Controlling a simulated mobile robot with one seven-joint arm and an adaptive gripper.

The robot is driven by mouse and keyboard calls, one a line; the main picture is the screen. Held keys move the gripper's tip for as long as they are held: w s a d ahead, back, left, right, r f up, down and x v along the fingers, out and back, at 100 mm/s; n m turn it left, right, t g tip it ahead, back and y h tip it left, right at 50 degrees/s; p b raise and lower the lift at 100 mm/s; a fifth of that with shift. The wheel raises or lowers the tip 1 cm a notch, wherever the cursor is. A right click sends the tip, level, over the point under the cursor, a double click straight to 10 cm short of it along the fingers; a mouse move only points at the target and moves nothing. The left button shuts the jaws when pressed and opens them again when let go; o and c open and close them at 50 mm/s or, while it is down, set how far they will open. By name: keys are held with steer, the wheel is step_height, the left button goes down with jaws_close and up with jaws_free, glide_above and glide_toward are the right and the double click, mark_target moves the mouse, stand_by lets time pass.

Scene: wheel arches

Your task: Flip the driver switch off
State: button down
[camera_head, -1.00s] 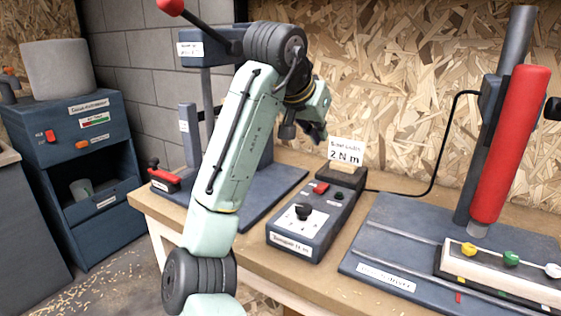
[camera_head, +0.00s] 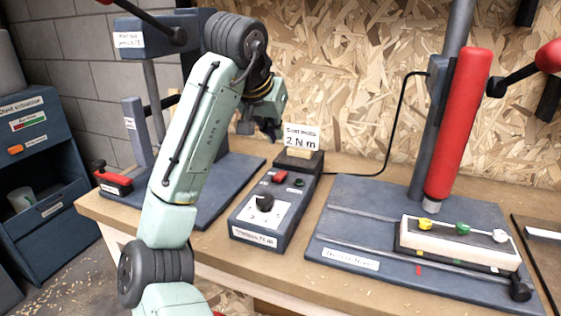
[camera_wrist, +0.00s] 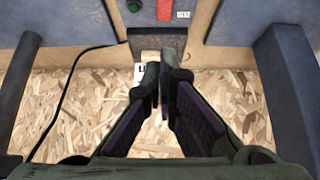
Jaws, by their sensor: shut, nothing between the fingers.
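A dark blue control box (camera_head: 272,212) lies on the bench, with a black dial on a white plate, a red switch (camera_head: 279,177) and a small green button (camera_head: 299,183). A cable joins the box to the stand of the red driver (camera_head: 458,125). The red switch also shows at the top edge of the wrist view (camera_wrist: 164,10), beside the green button (camera_wrist: 133,6). Whether the switch is on or off cannot be told. My gripper (camera_head: 272,132) is above and behind the box, apart from it. In the wrist view its fingers (camera_wrist: 158,80) are together and empty.
A sign reading 2 N m (camera_head: 300,138) stands at the box's back end, close to my gripper. The driver's stand base (camera_head: 345,225) with a white block (camera_head: 455,245) is at right. A press (camera_head: 150,40) and a red-handled clamp (camera_head: 112,178) are at left.

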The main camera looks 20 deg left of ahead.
glide_above(281, 176)
steer(key=f, duration=0.4)
steer(key=f+p, duration=0.1)
steer(key=f, duration=0.1)
steer(key=shift+w+d, duration=0.1)
steer(key=shift+w, duration=0.3)
steer(key=shift+s+f+p, duration=0.15)
steer(key=shift+f, duration=0.5)
steer(key=shift+s+f+p, duration=0.15)
steer(key=shift+f, duration=0.45)
steer(key=shift+s+f, duration=0.1)
steer(key=shift+f, duration=0.6)
